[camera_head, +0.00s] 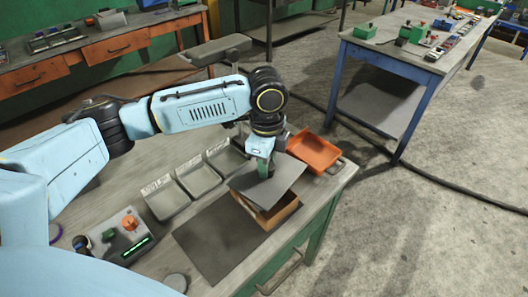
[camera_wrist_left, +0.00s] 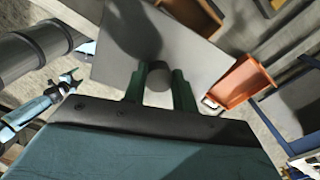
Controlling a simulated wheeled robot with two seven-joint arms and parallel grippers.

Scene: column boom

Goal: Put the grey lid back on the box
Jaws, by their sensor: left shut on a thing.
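My left gripper (camera_head: 265,168) is shut on the round knob of the grey lid (camera_head: 278,182). In the left wrist view, the gripper (camera_wrist_left: 158,88) has one green finger on each side of the dark knob, and the flat lid (camera_wrist_left: 118,40) fills the upper middle. The brown box (camera_head: 280,212) stands under the lid near the table's front edge. The lid hides most of its top and looks turned and offset against it; I cannot tell whether they touch. A small light-blue arm (camera_wrist_left: 38,107), likely my right, shows at the wrist view's left; its jaws are unclear.
An orange tray (camera_head: 315,151) sits just behind the box, to its right. Several grey bins (camera_head: 200,178) line the table's back, left of the lid. A dark mat (camera_head: 220,238) lies left of the box.

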